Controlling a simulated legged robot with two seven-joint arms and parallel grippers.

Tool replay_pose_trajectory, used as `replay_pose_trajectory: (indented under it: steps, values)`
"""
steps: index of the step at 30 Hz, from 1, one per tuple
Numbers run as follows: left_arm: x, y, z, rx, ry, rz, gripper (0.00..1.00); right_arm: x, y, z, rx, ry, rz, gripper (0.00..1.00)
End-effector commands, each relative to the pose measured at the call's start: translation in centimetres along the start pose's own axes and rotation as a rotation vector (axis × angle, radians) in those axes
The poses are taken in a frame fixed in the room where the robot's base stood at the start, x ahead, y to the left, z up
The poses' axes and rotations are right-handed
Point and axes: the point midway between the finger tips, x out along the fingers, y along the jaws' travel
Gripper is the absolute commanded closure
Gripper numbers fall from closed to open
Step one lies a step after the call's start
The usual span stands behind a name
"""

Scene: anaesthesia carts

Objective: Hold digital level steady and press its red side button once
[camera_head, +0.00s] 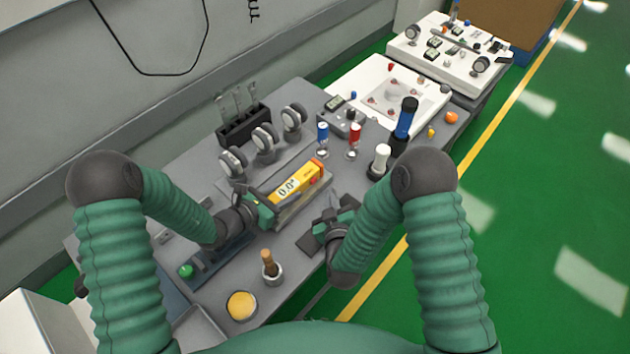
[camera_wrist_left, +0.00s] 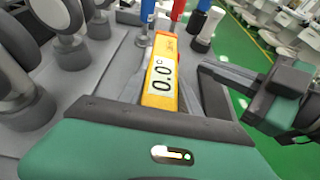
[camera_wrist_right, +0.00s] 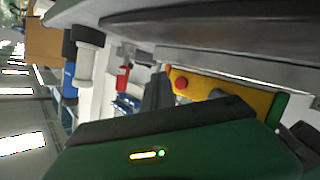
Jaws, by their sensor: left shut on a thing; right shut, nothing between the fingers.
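The yellow digital level (camera_head: 309,173) lies along a grey ledge on the bench, its display reading 0.0°. It also shows in the left wrist view (camera_wrist_left: 167,50). My left gripper (camera_head: 270,205) is shut on its near end. The red side button (camera_wrist_right: 181,84) shows on the level's yellow face in the right wrist view. My right gripper (camera_head: 335,210) is shut and empty, to the right of the level in the head view. In the right wrist view its fingertips (camera_wrist_right: 157,90) appear close beside the button; I cannot tell whether they touch anything.
Several round gauges (camera_head: 263,139) stand behind the level. A blue can (camera_head: 322,133), a red can (camera_head: 354,134) and a white-topped cylinder (camera_head: 380,158) stand beyond it. A brush in a cup (camera_head: 271,268) and a yellow dish (camera_head: 241,305) sit at the near edge.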

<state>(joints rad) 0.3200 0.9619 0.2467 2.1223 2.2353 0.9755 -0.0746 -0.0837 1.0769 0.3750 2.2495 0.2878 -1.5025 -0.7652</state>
Motion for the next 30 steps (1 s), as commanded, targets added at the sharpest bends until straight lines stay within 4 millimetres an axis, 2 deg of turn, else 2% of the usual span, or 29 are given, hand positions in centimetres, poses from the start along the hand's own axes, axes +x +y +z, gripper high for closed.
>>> replay_pose_trajectory:
  steps: [9,28,29,30]
  values:
    - [0.0,0.1,0.0,0.0,0.001,0.001,1.0,-1.8,1.3,1.3,0.001,0.0,0.0,1.0]
    - [0.0,0.1,0.0,0.0,0.0,0.002,1.0,-1.8,1.3,1.3,0.001,0.0,0.0,1.0]
    - [0.0,0.1,0.0,0.0,0.0,0.002,0.56,-1.8,1.3,1.3,0.001,0.0,0.0,1.0]
    - [0.0,0.1,0.0,0.0,0.0,0.002,0.51,-1.8,1.3,1.3,0.001,0.0,0.0,1.0]
